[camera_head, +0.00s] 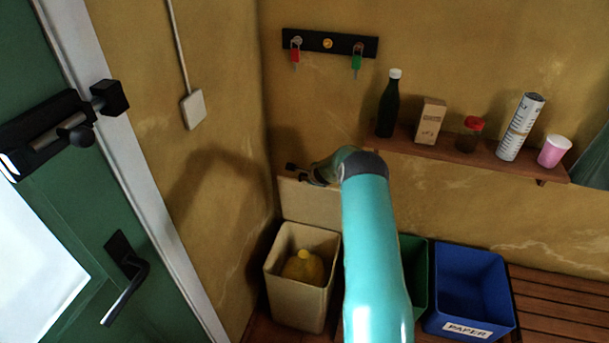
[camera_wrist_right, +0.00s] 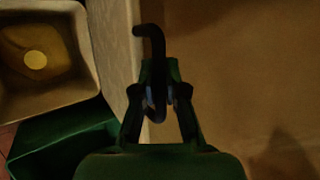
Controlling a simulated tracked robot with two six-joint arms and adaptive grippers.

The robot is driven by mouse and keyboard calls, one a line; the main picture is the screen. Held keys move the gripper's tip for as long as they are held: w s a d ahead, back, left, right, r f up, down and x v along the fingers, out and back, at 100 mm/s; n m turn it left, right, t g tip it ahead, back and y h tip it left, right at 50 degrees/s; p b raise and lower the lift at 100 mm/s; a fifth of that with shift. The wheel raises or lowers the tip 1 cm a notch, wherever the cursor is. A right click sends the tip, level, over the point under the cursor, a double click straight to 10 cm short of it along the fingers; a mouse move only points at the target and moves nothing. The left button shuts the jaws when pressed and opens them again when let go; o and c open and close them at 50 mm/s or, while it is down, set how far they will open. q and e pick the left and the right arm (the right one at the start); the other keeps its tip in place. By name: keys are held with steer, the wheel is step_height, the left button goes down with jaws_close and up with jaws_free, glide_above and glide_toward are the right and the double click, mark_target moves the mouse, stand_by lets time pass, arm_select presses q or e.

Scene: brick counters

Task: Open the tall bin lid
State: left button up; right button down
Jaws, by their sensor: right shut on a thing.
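The tall cream bin (camera_head: 298,310) stands in the corner, and its inside shows with a yellow item (camera_head: 304,268) in it. Its lid (camera_head: 311,203) stands about upright at the bin's back, near the wall. In the right wrist view the lid (camera_wrist_right: 116,45) is seen edge-on, beside the open bin (camera_wrist_right: 85,92). A dark hooked handle (camera_wrist_right: 151,32) is at the lid. My right gripper (camera_wrist_right: 157,97) is shut on this handle; in the head view the gripper (camera_head: 306,174) is small and partly hidden by my arm. My left gripper is not in view.
A green bin (camera_head: 413,262) and a blue bin (camera_head: 470,285) labelled PAPER stand to the right, the green one partly behind my arm. A shelf (camera_head: 455,160) with several items hangs above. A key rack (camera_head: 329,43) is on the wall. A green door (camera_head: 75,255) is left.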

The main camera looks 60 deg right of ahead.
steer(key=shift+s+d+f, duration=0.15)
steer(key=shift+s+f, duration=0.1)
steer(key=shift+s, duration=0.1)
steer(key=shift+w+a+y, duration=0.2)
steer(key=shift+a+y, duration=0.05)
steer(key=shift+y, duration=0.05)
steer(key=c, duration=1.2)
jaws_free()
steer(key=shift+w+a, duration=0.1)
steer(key=shift+w, duration=0.15)
steer(key=shift+r, duration=0.1)
steer(key=shift+s+d+r+p, duration=0.3)
steer(key=shift+s+r+p, duration=0.4)
steer(key=shift+r+p, duration=0.9)
steer(key=shift+s+d+r+p, duration=0.25)
steer(key=shift+s+r+p, duration=0.4)
steer(key=shift+r+p, duration=0.9)
steer(key=shift+s+d+r+p, duration=0.3)
steer(key=shift+s+r+p, duration=0.55)
steer(key=shift+r, duration=1.35)
step_height(320, 180, up, 7)
steer(key=s+d+p, duration=0.1)
steer(key=s, duration=0.1)
steer(key=shift+s, duration=0.3)
steer(key=shift+r, duration=0.1)
